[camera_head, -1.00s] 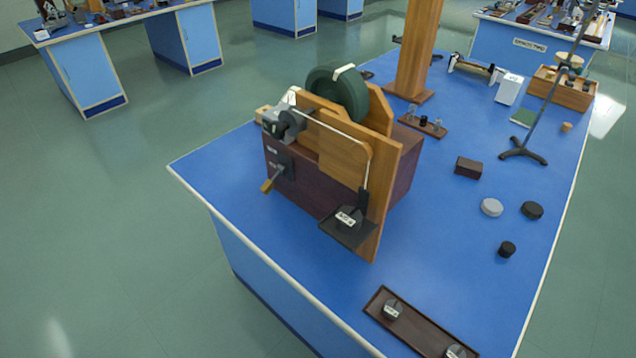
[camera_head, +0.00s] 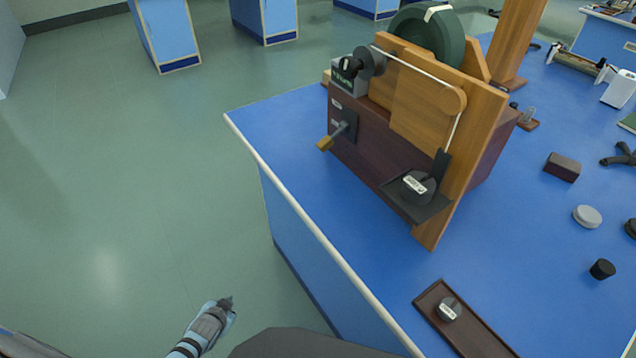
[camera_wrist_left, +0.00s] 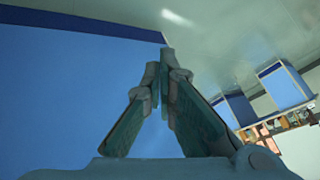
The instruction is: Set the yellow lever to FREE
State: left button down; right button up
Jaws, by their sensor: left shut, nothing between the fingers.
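The yellow lever (camera_head: 326,144) sticks out from a black plate on the left end of the dark wooden box of the wheel apparatus (camera_head: 410,150). A small label beside it is too small to read. My left gripper (camera_head: 228,302) is low at the bottom of the head view, over the floor and left of the bench, well apart from the lever. In the left wrist view its two fingers (camera_wrist_left: 163,85) meet at their tips with nothing between them, in front of a blue bench side. My right gripper is in neither view.
The blue bench top (camera_head: 270,120) has a pale edge facing me. A black weight with a white label (camera_head: 418,186) sits on the apparatus's black shelf. A brown tray (camera_head: 480,335) holding a weight (camera_head: 449,309) lies near the front edge.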

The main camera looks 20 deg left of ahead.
pick_arm(q)
jog(key=w+a+r+m+t+b, duration=0.3)
jog(key=w, duration=0.8)
jog(key=w+r+m+t+h+b, duration=0.1)
jog(key=w+r+m+t+b, duration=0.7)
jog(key=w+r, duration=0.7)
jog(key=d+r+m+t+h+b, duration=0.1)
jog(key=d+r+m+h+b, duration=0.1)
jog(key=d+r+m+h, duration=0.45)
jog(key=d+r+m+h+b, duration=0.1)
jog(key=r+m+h+b, duration=0.2)
jog(key=r+m, duration=0.65)
jog(key=s+d+m+g+h+p, duration=0.1)
jog(key=s+d+m+g+h, duration=0.2)
jog(key=d+m, duration=0.4)
jog(key=m+g+h, duration=0.1)
jog(key=m, duration=0.6)
jog(key=shift+s+d+r, duration=0.15)
jog(key=shift+s+d, duration=0.15)
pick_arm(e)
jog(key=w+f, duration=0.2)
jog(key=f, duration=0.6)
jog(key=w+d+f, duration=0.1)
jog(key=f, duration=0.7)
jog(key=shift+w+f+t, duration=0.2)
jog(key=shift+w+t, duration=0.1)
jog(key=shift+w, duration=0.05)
pick_arm(q)
jog(key=shift+h, duration=0.25)
